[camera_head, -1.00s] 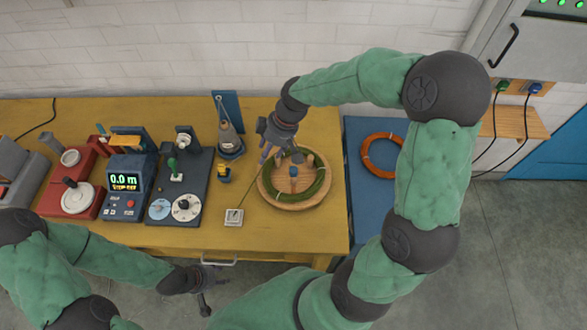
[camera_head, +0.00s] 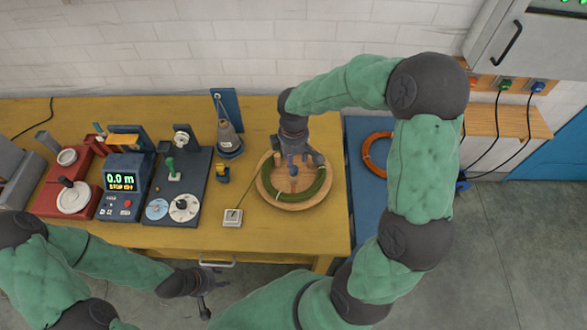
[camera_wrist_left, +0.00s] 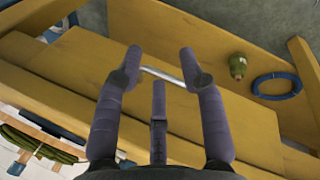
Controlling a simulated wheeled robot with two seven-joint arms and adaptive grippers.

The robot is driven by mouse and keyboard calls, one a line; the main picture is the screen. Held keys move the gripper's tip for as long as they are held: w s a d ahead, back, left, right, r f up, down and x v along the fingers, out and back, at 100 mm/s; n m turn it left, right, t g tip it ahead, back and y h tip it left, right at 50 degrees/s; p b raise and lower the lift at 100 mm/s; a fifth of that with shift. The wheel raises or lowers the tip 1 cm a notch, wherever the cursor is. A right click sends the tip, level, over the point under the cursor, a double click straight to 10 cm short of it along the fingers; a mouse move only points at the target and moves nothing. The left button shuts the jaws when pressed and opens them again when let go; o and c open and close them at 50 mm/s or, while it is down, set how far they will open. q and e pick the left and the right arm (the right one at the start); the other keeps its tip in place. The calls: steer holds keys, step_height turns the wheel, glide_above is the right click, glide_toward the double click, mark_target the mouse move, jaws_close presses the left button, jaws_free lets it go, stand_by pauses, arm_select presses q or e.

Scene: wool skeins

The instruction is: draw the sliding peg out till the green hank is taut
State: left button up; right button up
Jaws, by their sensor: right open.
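The green hank (camera_head: 312,193) lies as a ring on a round wooden board (camera_head: 283,204) on the yellow table. Short pegs stand inside the ring, one with a blue top (camera_head: 293,171); which one slides is hard to tell. My right gripper (camera_head: 301,163) points down over the far part of the board, open, its fingers around or just above the pegs; contact cannot be seen. My left gripper (camera_head: 205,287) is in front of the table, low near the drawer handle (camera_head: 217,264); in the left wrist view its fingers (camera_wrist_left: 160,62) are spread and empty.
An orange ring (camera_head: 376,150) lies on the blue surface at right.

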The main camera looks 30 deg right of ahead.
mark_target(294, 176)
step_height(294, 176, down, 5)
steer(key=shift+f+b, duration=0.1)
steer(key=shift+b, duration=0.45)
jaws_close()
